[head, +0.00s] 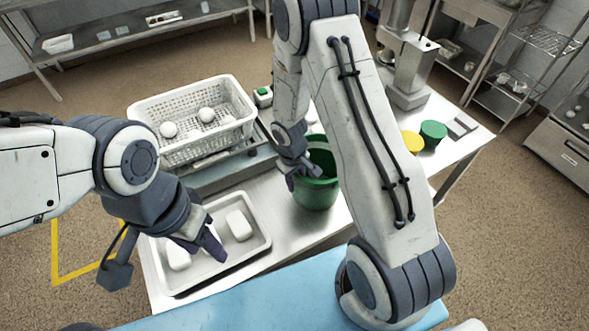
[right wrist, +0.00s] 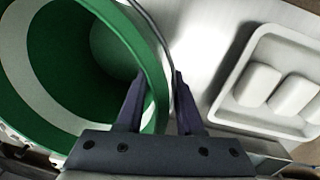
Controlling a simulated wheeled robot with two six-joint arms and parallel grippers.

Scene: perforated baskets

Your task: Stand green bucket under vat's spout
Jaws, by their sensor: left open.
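The green bucket (head: 316,185) stands upright on the steel table, partly behind my right arm. In the right wrist view its open mouth and pale inner band (right wrist: 35,70) fill the left side. My right gripper (head: 302,172) is at its rim, one finger inside and one outside (right wrist: 160,85); whether the fingers press on the wall is unclear. My left gripper (head: 205,243) is open and empty above the white tray (head: 262,252). A grey metal apparatus (head: 408,75) stands at the table's far right, partly hidden by my right arm; I cannot make out a vat's spout.
A white perforated basket (head: 190,145) with round white items stands on a grey device left of the bucket. The tray holds white blocks. A yellow disc (head: 412,142) and a green round object (head: 433,132) lie at the right. Bare steel (head: 265,195) lies left of the bucket.

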